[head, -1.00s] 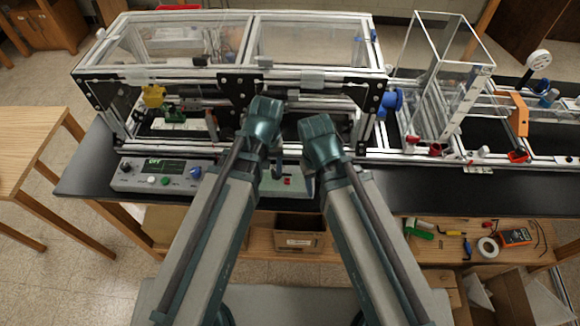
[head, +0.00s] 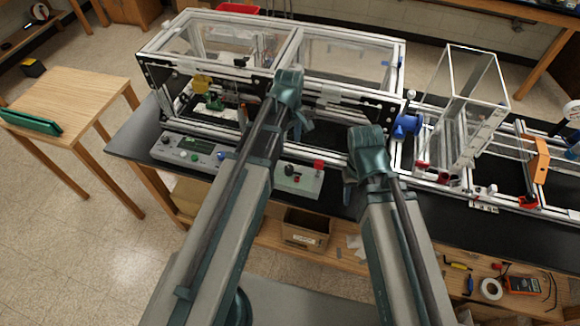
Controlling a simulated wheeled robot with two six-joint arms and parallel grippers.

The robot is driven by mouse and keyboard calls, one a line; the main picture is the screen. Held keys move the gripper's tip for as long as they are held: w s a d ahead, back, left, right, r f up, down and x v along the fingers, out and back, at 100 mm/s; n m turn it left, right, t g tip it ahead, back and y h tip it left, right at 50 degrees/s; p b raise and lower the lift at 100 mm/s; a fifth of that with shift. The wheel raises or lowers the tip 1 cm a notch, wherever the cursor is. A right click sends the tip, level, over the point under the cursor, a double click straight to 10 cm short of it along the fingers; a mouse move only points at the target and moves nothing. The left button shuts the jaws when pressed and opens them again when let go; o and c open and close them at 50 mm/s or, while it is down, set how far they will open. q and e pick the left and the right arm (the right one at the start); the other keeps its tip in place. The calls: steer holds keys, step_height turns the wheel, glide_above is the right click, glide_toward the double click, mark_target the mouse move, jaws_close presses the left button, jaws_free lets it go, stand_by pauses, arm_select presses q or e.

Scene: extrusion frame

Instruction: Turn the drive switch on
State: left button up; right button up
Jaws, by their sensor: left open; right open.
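The drive switch cannot be told for certain at this size. A grey control box (head: 182,153) with a small dark display, a green button and a blue knob lies on the black bench at the left. Beside it, a second grey-green panel (head: 306,186) carries a dark knob (head: 289,170) and a red part (head: 318,164); my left arm partly covers the gap between them. My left gripper (head: 297,128) is open in front of the frame, above and behind the panels. My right gripper (head: 349,188) is open, right of the second panel. Its fingers are mostly hidden by the wrist.
The clear-topped extrusion frame (head: 346,95) stands behind the panels. A blue part (head: 407,125), a clear box (head: 470,85) and an orange bracket (head: 539,158) are on the right. A wooden table (head: 75,95) is at left; a cardboard box (head: 306,228) sits on the shelf below.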

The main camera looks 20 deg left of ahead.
mark_target(289, 168)
arm_select(q)
step_height(289, 168, down, 13)
steer(key=b, duration=1.2)
steer(key=shift+f+b, duration=0.1)
steer(key=shift+b, duration=0.25)
jaws_close()
